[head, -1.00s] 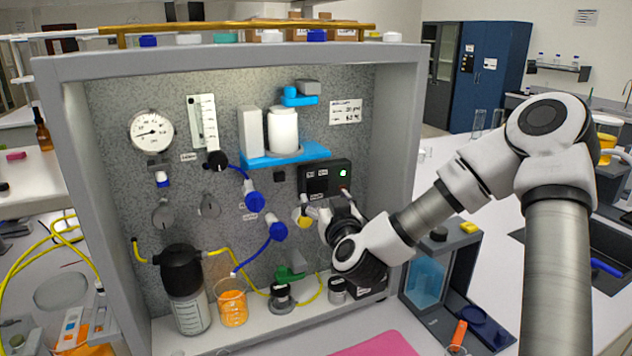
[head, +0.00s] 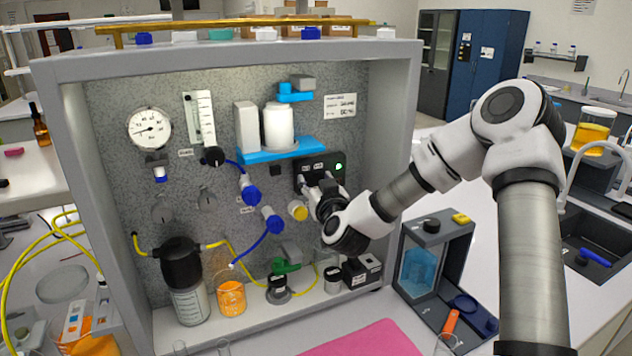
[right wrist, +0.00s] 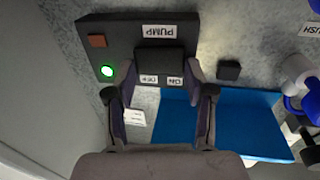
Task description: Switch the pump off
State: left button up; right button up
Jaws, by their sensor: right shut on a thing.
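The black pump box (head: 308,168) is on the grey panel, below the blue shelf's right end. Its green lamp (head: 339,167) is lit, also in the right wrist view (right wrist: 107,71). In that view the box appears upside down, with a PUMP label (right wrist: 157,31), a black switch block (right wrist: 160,62) and OFF and ON labels beside it. My right gripper (right wrist: 162,80) has one finger on each side of the switch block and is shut on it. In the head view the right gripper (head: 322,190) covers the box's lower part. The switch's tilt cannot be told. My left gripper is out of view.
A blue shelf (head: 255,157) with a white container (head: 278,127) is left of the box. Blue and yellow valves (head: 298,210) are below. A bottle (head: 190,302) and an orange beaker (head: 231,297) stand on the rig floor. A pink mat (head: 365,340) lies in front.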

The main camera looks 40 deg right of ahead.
jog(key=y+p, duration=0.1)
jog(key=n+t+y+p, duration=0.1)
jog(key=p, duration=0.1)
jog(key=shift+s+d+r+n+y, duration=0.1)
jog(key=shift+d+r+n+y, duration=0.2)
jog(key=shift+d+n+y, duration=0.1)
jog(key=shift+f+n+t+y+p, duration=0.15)
jog(key=shift+n+t+y+p, duration=0.15)
jog(key=shift+n+y+p, duration=0.25)
jog(key=shift+a+f+y, duration=0.1)
jog(key=shift+f+y, duration=0.1)
jog(key=shift+y, duration=0.05)
jog(key=o, duration=1.2)
jog(key=shift+c, duration=0.2)
jog(key=shift+w+f, duration=0.15)
jog(key=shift+w, duration=0.15)
jog(key=shift+s, duration=0.1)
